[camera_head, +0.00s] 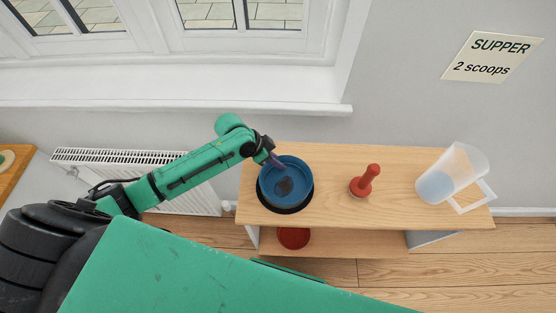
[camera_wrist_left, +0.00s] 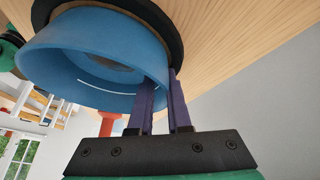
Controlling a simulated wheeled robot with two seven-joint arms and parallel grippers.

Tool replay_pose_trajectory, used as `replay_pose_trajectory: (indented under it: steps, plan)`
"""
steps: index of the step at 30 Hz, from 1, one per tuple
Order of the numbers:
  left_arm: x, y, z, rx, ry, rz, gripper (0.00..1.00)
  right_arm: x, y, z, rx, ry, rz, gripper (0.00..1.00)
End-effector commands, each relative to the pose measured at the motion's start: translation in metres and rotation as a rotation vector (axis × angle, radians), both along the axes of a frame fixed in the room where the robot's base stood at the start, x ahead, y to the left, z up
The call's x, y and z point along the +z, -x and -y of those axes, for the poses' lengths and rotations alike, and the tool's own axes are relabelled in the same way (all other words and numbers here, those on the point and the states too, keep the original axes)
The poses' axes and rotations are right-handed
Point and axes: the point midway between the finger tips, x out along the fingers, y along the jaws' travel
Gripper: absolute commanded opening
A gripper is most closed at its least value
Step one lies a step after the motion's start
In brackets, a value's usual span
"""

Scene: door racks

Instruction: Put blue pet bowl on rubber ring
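The blue pet bowl (camera_head: 296,172) is at the left end of the wooden bench top. The black rubber ring (camera_head: 290,208) is under it, its dark edge showing along the bowl's near side. In the left wrist view the bowl (camera_wrist_left: 90,45) looks roughly level, with the ring (camera_wrist_left: 177,30) around its base; I cannot tell whether the base is fully seated. My left gripper (camera_head: 275,161) is at the bowl's far rim. In the wrist view its purple fingers (camera_wrist_left: 163,88) stand close on either side of the bowl wall, shut on it. My right gripper is not in view.
A red, upright-handled object (camera_head: 366,181) stands right of the bowl on the bench (camera_head: 335,208). A clear jug (camera_head: 460,168) with bluish contents is farther right. A red bowl (camera_head: 293,238) is on the lower shelf. The window sill (camera_head: 180,95) and radiator (camera_head: 110,160) lie behind and left.

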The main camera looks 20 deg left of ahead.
Motion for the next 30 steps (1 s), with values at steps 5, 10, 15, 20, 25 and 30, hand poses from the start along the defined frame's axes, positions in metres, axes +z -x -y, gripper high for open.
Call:
replay_pose_trajectory:
  steps: [5,10,15,20,25,30]
  plan:
    - [0.001,-0.003,-0.004,0.007,-0.007,0.008,0.34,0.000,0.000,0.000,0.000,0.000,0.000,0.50]
    - [0.001,-0.004,-0.005,0.007,-0.009,0.011,0.34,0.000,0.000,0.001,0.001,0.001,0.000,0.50]
    - [0.003,-0.005,-0.006,0.009,-0.010,0.013,0.34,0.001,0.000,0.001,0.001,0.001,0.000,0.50]
    - [0.013,-0.003,-0.011,0.010,-0.010,0.014,0.34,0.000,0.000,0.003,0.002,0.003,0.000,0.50]
    - [0.042,0.006,-0.028,0.007,-0.010,0.012,0.34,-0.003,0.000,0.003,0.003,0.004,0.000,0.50]
    - [0.078,0.016,-0.048,0.004,-0.010,0.009,0.34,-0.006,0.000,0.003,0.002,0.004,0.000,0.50]
